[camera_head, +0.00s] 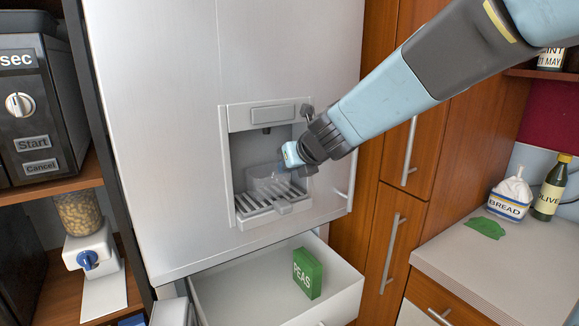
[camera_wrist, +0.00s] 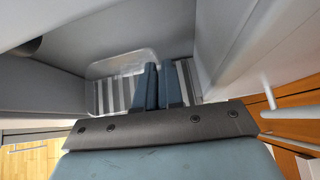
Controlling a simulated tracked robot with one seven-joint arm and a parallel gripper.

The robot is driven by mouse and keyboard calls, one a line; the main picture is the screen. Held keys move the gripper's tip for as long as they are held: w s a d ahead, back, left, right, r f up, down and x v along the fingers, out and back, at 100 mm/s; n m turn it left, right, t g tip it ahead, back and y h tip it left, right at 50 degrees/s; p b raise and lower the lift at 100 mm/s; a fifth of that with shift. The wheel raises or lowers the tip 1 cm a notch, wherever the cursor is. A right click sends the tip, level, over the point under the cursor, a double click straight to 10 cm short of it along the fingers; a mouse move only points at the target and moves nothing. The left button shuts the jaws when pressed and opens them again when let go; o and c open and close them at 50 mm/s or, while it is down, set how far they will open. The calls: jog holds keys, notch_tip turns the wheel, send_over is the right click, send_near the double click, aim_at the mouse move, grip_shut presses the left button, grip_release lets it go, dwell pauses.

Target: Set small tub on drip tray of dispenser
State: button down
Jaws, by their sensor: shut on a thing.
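The small tub (camera_head: 264,178) is clear and see-through, inside the dispenser recess just over the slats of the drip tray (camera_head: 262,212). In the wrist view the tub (camera_wrist: 118,66) is left of my fingers, with the tray slats (camera_wrist: 187,84) beneath and to the right. My gripper (camera_head: 288,158) reaches into the recess from the right and is shut on the tub's near wall. The dispenser (camera_head: 225,150) is a grey framed niche in the fridge door. I cannot tell whether the tub's base touches the slats.
Below the dispenser, an open white drawer (camera_head: 225,296) holds a green peas box (camera_head: 307,273). The recess side wall (camera_wrist: 215,45) is close to the right of my fingers. A counter (camera_head: 500,262) with a bread bag (camera_head: 509,198) stands at right.

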jog(key=c, duration=1.3)
grip_release()
jog(key=shift+f, duration=0.1)
